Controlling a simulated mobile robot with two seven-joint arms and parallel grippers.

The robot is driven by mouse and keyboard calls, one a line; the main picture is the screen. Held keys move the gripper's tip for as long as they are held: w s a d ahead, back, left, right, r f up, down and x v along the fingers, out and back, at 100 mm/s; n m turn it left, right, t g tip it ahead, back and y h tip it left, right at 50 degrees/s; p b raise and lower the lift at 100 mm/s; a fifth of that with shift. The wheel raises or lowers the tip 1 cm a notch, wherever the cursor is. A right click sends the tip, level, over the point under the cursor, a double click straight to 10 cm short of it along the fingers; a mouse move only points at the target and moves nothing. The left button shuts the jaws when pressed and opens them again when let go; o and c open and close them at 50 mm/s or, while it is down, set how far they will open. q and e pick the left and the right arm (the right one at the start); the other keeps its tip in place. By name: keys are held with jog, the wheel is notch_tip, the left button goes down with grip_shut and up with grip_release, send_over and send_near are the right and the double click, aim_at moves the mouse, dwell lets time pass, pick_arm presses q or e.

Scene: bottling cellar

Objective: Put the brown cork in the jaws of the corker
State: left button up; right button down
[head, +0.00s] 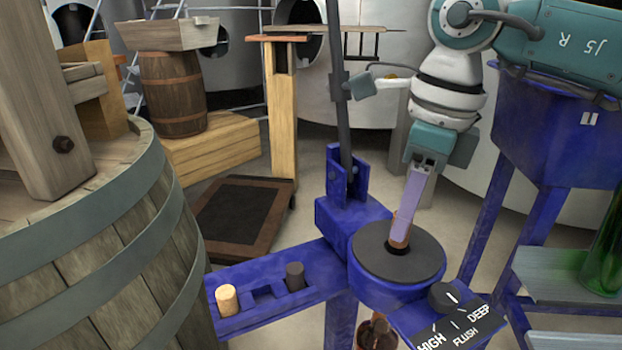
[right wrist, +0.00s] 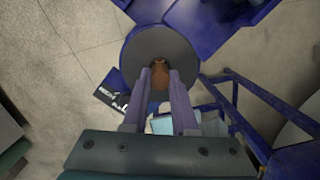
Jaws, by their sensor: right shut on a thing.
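The brown cork (head: 399,233) is between the fingertips of my right gripper (head: 404,218), which is shut on it and points down from above. In the right wrist view the cork (right wrist: 160,78) shows between the two purple fingers. The blue corker (head: 340,218) carries a round dark disc (head: 372,258) with a hole in its middle. The cork stands about upright over that hole, its lower end at or just inside the dark opening; I cannot tell how deep. The jaws inside are hidden. My left gripper is not in view.
A blue rack left of the disc holds a pale cork (head: 227,300) and a dark cork (head: 294,276). A dial (head: 444,298) marked HIGH, FLUSH and DEEP sits in front. The corker's lever (head: 338,90) rises behind. A large barrel (head: 120,240) stands left, a green bottle (head: 607,245) right.

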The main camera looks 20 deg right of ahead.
jog(key=shift+f+b, duration=0.8)
jog(key=shift+f, duration=0.3)
jog(key=c, duration=0.6)
grip_release()
jog(key=r, duration=0.3)
jog(key=r+p, duration=0.1)
jog(key=r, duration=0.2)
jog(key=s+d+r, duration=0.1)
jog(key=r, duration=0.3)
jog(key=shift+a, duration=0.1)
